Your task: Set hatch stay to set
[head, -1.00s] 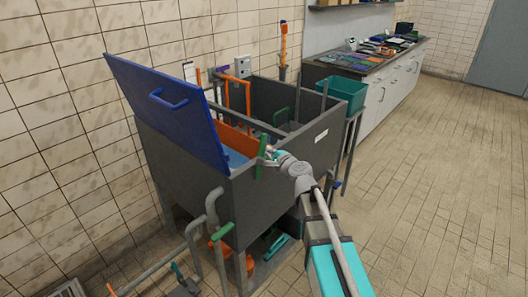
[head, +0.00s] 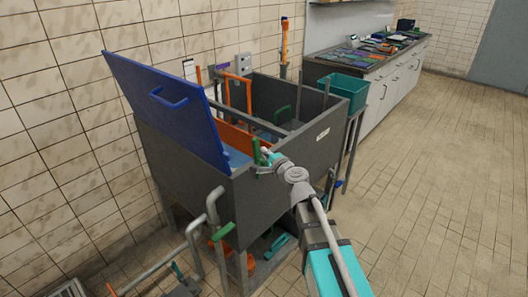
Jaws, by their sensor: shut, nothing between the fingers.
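The blue hatch (head: 168,108) stands raised and tilted back at the left end of the dark grey tank, its handle facing out. A small green lever (head: 257,152), which looks like the hatch stay, is at the tank's front rim beside the hatch's lower right corner. My gripper (head: 266,161) is shut at this lever, at the rim. The fingers partly cover the lever's lower part, and I cannot tell whether they touch it. The lever's exact setting is too small to read.
Inside the open tank (head: 200,160) are an orange panel and a grey crossbar. A teal bin (head: 343,92) stands at its right end. Pipes with a green handle (head: 221,232) stand at the front left. The tiled floor on the right is clear.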

